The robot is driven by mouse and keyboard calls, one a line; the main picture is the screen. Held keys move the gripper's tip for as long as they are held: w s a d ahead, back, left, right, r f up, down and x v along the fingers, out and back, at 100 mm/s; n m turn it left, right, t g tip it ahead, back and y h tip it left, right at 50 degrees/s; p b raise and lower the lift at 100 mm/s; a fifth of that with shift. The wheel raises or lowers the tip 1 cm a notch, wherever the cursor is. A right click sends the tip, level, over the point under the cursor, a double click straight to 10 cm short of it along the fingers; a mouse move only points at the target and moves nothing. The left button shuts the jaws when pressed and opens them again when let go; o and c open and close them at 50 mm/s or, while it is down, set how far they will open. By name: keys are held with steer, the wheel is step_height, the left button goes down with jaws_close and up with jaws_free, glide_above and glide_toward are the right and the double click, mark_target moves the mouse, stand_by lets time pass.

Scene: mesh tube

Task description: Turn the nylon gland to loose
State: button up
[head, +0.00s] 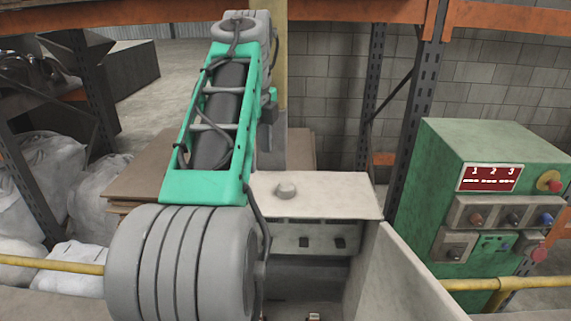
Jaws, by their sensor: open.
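A small pale, rounded knob-like piece (286,190) sits on the flat top of a whitish metal housing (340,190), just right of my arm. It may be the nylon gland, but it is too small to be sure, and its turn position cannot be read. My arm, with its green link and grey ribbed joint, fills the left middle of the head view. My gripper does not show clearly; the far end of the arm is hidden behind its own links. I see nothing held.
A green control cabinet (480,190) with buttons and a red sign (490,177) stands at right. Pale panels (405,275) flank the housing's recess. Yellow rails (50,265) run low on both sides. White sacks (50,180) and stacked brown boards (130,185) lie left.

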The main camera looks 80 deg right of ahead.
mark_target(286, 183)
steer(key=s+m, duration=0.1)
steer(key=s, duration=0.1)
steer(key=s+a+r+m+y, duration=0.1)
steer(key=s+m, duration=0.3)
steer(key=s, duration=0.1)
steer(key=shift+a+r+y, duration=0.25)
steer(key=shift+y, duration=0.15)
step_height(286, 183, down, 7)
steer(key=shift+w+f+p, duration=0.15)
steer(key=shift+p, duration=0.25)
steer(key=shift+c, duration=0.3)
jaws_close()
